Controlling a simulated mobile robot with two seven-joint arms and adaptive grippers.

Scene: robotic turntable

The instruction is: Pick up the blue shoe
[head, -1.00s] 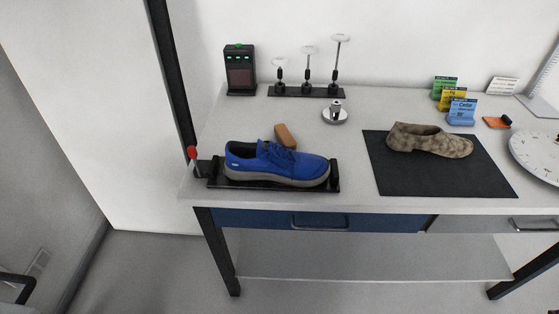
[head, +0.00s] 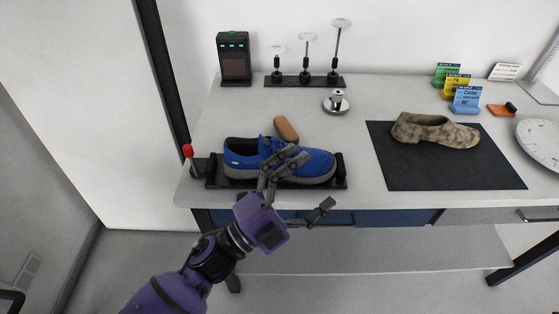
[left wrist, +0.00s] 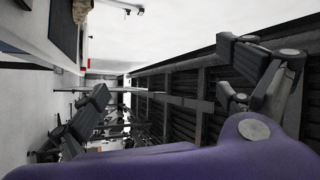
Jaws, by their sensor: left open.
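The blue shoe (head: 312,163) with a grey sole sits upright on a black tray (head: 340,183) at the front left of the table, toe to the right. My left gripper (head: 313,181) is open and empty in front of the shoe. One finger overlaps the shoe's middle in the head view, and the other is lower, by the table's front edge. Whether the upper finger touches the shoe I cannot tell. In the left wrist view the fingers (left wrist: 165,72) are spread wide, and the blue shoe does not show there. My right gripper is not in view.
A red-knobbed lever (head: 188,152) stands left of the tray, and a brown block (head: 286,129) lies behind the shoe. A mottled brown shoe (head: 435,130) rests on a black mat (head: 450,172) to the right. A metal disc (head: 336,104) and stands (head: 304,80) are farther back.

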